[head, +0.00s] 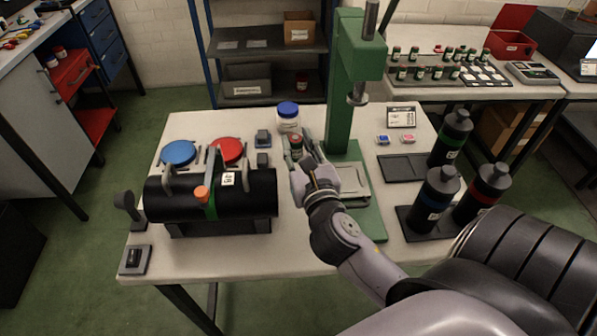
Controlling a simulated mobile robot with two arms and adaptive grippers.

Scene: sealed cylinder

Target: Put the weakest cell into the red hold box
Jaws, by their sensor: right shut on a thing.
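My right gripper (299,153) is shut on a small green cell with a reddish top (296,141). It holds the cell beside the green press column, over the middle of the near table. The fingers hide part of the cell, and I cannot tell whether its base touches anything. The red hold box (509,45) stands on the back right bench, far from the gripper. Several similar cells (420,73) stand on a tray left of that box. My left gripper is not in view.
The green press (345,95) stands close right of the gripper. A black cylinder (240,195) lies in a cradle at left. A white jar with a blue lid (288,117) stands behind the gripper. Black bottles (437,195) stand at right.

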